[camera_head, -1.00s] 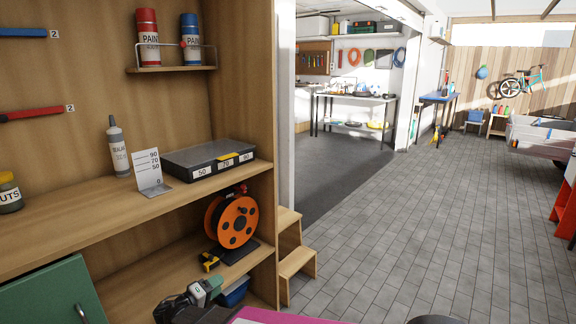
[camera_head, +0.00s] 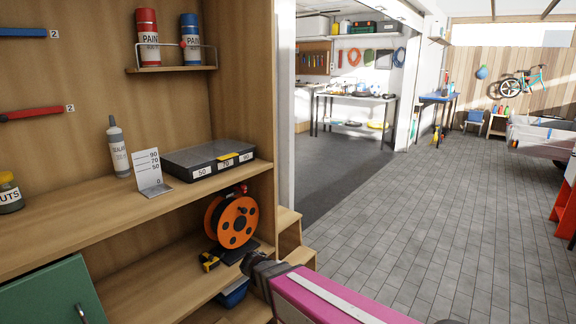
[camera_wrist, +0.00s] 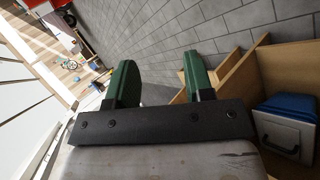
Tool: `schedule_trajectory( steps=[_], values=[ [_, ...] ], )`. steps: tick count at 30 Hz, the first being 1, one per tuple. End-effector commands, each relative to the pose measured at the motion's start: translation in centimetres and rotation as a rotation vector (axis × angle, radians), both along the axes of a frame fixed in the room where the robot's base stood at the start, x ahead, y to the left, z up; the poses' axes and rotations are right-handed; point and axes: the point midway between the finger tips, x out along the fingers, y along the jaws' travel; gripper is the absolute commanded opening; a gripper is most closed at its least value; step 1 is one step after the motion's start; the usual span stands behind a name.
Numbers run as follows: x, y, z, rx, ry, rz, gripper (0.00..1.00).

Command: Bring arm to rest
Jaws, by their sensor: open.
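My gripper (camera_wrist: 157,78) shows in the wrist view with two green fingers apart and nothing between them. Grey floor tiles lie beyond the fingers. In the head view my pink arm link (camera_head: 335,298) reaches in from the bottom, with a dark joint at its upper left end, in front of the lower shelf and the wooden steps (camera_head: 291,240). The gripper's fingers cannot be seen in the head view.
The shelf holds a black organizer case (camera_head: 208,159), a sealant bottle (camera_head: 118,150) and a marked metal plate (camera_head: 151,172). An orange cable reel (camera_head: 232,222), a yellow-black tape measure (camera_head: 209,262) and a blue-lidded box (camera_wrist: 288,125) are lower down. Tiled floor (camera_head: 450,220) is clear at right.

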Motion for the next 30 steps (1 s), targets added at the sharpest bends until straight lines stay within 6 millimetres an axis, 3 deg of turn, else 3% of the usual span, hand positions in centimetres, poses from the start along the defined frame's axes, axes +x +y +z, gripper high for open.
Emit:
schedule_trajectory(
  steps=[3, 15, 24, 30],
  values=[
    [-0.1, -3.4, -0.3, 0.094, 0.059, -0.057, 0.48],
    [-0.8, -11.9, -0.6, 0.443, 0.168, -0.202, 0.48],
    [-1.4, -16.9, 0.3, 0.702, 0.152, -0.280, 0.48],
    [-1.5, -18.5, 0.8, 0.798, 0.128, -0.302, 0.48]
  ],
)
